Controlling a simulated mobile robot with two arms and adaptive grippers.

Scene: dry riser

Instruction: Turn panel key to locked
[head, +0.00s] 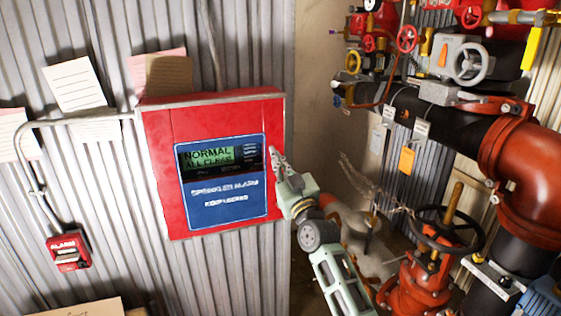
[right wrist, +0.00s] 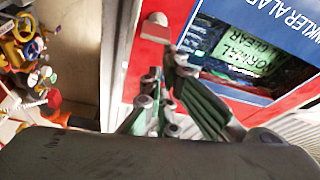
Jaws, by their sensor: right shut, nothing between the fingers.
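The red alarm panel (head: 157,190) hangs on the corrugated wall; its blue face (head: 225,205) has a lit green display reading "NORMAL ALL CLEAR". My right gripper (head: 277,158) is shut and empty at the panel's right edge. In the right wrist view its fingertips (right wrist: 160,78) are close to a small red block with a silver end (right wrist: 140,47), which looks like the panel key. The gripper appears apart from it; contact is unclear. In the head view the gripper hides the key. Its turned position cannot be read. My left gripper is not in view.
A red alarm pull box (head: 68,252) and conduit (head: 75,119) are left of the panel. Papers (head: 74,84) are on the wall. Red and black pipes (head: 532,175) with valves and a black handwheel (head: 445,236) crowd the right side, near my right arm.

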